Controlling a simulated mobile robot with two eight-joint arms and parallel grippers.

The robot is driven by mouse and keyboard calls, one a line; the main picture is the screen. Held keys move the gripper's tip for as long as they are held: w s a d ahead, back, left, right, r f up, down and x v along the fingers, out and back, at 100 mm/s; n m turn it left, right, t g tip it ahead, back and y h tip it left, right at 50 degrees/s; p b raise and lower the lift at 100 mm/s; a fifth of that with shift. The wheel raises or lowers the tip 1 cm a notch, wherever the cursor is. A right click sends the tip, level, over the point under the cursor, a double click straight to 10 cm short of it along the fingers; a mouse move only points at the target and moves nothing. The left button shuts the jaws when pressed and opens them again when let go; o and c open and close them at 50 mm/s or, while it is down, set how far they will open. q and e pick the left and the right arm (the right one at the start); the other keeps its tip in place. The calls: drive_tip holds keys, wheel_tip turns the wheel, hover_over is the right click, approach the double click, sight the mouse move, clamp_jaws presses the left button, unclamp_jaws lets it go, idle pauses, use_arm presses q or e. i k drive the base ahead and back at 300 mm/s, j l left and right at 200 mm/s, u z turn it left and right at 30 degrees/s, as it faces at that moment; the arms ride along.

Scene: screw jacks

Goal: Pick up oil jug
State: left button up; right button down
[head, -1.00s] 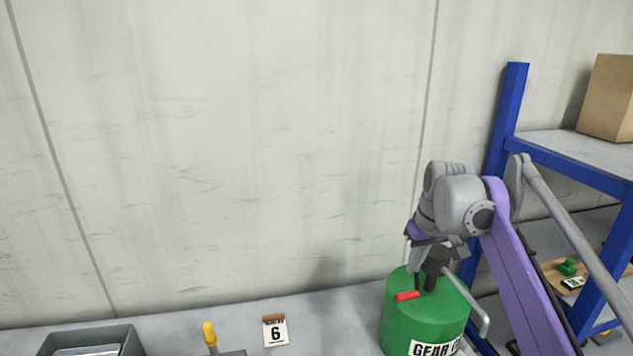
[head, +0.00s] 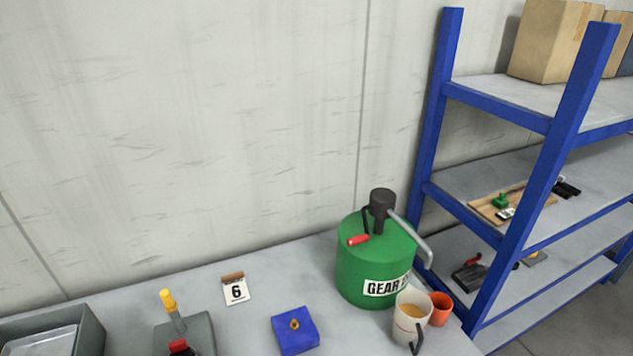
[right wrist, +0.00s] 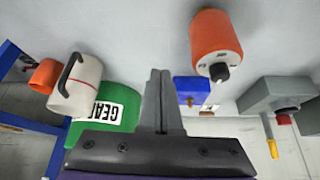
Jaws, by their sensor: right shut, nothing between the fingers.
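The oil jug (head: 408,318) is a whitish jug with a dark handle and amber liquid inside. It stands upright on the bench at the right front of the green drum. It also shows in the right wrist view, upper left (right wrist: 82,82), with its handle visible. My right gripper (right wrist: 160,78) is shut and empty, apart from the jug, which lies to the left of the fingers there. Neither gripper shows in the head view.
The green gear oil drum (head: 375,262) with a pump and an orange cup (head: 439,309) crowd the jug. A blue block (head: 295,330), number card (head: 236,290) and grey jack (head: 185,338) stand left. A blue shelf rack (head: 437,120) rises right. An orange cylinder (right wrist: 215,38) shows in the wrist view.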

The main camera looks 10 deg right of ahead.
sight(413, 309)
drive_tip(key=k+z, duration=0.1)
drive_tip(key=z, duration=0.3)
drive_tip(key=k+z, duration=0.1)
drive_tip(key=z, duration=0.3)
drive_tip(key=k+l+z, duration=0.1)
drive_tip(key=z, duration=0.3)
drive_tip(key=l+u, duration=0.15)
drive_tip(key=u, duration=1.35)
drive_tip(key=k+l+u, duration=0.15)
drive_tip(key=l+u, duration=0.25)
drive_tip(key=k+l+u, duration=0.15)
drive_tip(key=u, duration=0.2)
drive_tip(key=k+l+u, duration=0.15)
drive_tip(key=u, duration=0.25)
drive_tip(key=k+l+u, duration=0.1)
drive_tip(key=k+l, duration=0.4)
drive_tip(key=k, duration=0.25)
drive_tip(key=l+u, duration=0.05)
